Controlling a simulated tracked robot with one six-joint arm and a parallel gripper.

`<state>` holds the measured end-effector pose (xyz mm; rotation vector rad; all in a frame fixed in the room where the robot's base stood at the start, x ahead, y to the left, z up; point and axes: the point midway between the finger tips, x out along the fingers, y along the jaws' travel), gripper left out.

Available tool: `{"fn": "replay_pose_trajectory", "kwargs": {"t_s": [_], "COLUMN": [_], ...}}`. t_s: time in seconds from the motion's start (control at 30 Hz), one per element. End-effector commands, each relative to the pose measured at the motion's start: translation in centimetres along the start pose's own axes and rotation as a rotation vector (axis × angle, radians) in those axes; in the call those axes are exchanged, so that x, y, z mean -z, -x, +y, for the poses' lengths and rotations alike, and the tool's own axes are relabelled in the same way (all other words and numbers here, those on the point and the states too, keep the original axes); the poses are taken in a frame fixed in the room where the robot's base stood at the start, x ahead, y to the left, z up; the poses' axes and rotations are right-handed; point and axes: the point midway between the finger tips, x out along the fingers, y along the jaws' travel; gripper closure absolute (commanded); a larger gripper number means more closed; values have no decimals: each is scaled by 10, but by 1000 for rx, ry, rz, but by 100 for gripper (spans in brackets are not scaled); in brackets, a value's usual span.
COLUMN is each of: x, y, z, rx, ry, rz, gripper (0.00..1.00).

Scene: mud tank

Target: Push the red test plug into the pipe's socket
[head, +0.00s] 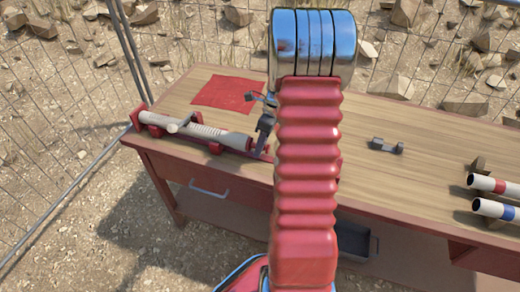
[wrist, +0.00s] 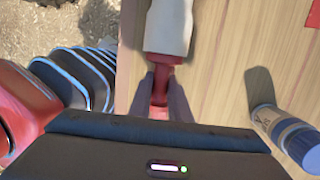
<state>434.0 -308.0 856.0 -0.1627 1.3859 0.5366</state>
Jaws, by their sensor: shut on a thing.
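My gripper (wrist: 161,88) is shut on the red test plug (wrist: 160,90), one dark finger on each side. The plug is in line with the pipe and its far end meets the pipe's end. I cannot tell how deep it sits. In the head view my gripper (head: 264,135) is just right of the pipe, partly hidden by my arm.
A red cloth (head: 226,94) lies flat behind the pipe. A grey-blue cylinder (wrist: 285,128) is right of my gripper in the wrist view. A small grey fitting (head: 386,146) and two banded tubes (head: 490,184) lie farther right. Wire fencing (head: 75,130) stands close at left.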

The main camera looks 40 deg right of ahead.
Motion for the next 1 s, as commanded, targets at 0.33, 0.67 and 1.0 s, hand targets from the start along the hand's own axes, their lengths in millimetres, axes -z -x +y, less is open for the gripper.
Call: {"fn": "replay_pose_trajectory", "kwargs": {"t_s": [0.33, 0.67, 1.0], "x": [-8, -7, -7], "y": [-1, -1, 2], "z": [0, 0, 0], "rx": [0, 0, 1], "ry": [0, 0, 0], "rz": [0, 0, 0], "gripper": [97, 61, 61]}}
